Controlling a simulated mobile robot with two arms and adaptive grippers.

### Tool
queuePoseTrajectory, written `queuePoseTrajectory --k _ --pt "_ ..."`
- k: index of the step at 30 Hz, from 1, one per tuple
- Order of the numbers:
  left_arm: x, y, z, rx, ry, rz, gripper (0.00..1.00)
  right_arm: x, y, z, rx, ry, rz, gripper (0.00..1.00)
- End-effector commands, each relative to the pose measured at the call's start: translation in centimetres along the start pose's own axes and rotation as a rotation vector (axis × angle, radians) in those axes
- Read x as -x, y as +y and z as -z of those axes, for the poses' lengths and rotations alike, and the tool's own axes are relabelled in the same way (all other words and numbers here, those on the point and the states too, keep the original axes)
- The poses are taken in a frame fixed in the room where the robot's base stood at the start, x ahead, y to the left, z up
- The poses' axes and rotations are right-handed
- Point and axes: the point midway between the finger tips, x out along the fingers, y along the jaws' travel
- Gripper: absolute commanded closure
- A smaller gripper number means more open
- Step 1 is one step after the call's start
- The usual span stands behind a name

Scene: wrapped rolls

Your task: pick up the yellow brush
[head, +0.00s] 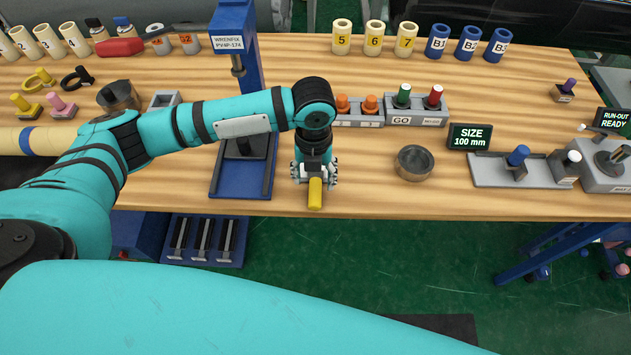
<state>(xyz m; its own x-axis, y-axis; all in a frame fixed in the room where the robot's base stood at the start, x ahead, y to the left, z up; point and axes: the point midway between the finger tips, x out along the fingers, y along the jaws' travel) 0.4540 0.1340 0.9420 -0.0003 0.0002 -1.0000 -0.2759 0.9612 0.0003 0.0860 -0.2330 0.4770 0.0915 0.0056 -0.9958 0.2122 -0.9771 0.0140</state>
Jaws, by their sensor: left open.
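A short yellow cylinder (315,195), which looks like the handle of the yellow brush, shows at my left gripper near the table's front edge. The rest of it is hidden by the gripper. My left gripper (315,179) points down over it, with its open fingers on either side. I cannot tell whether the fingers touch it. My right gripper is not in view.
A blue press stand (240,180) stands just left of the gripper. A grey round bowl (414,163) is to the right. Behind are a GO button box (415,109) and orange knobs (342,103). Bare wood lies between gripper and bowl.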

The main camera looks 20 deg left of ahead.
Motion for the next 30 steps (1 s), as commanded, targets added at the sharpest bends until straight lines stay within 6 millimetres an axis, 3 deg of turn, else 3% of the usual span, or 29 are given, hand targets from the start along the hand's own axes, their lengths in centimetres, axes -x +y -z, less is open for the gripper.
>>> queuePoseTrajectory --k 12,20,30 --pt "-4.9 -0.3 0.5 0.0 0.001 -0.001 0.44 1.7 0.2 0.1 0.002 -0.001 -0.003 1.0" --pt "-5.3 -0.3 0.5 0.0 -0.001 0.0 0.44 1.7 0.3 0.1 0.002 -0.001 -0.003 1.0" --pt "-5.3 -0.3 0.5 0.0 -0.001 0.0 0.86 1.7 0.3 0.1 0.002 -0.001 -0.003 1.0"
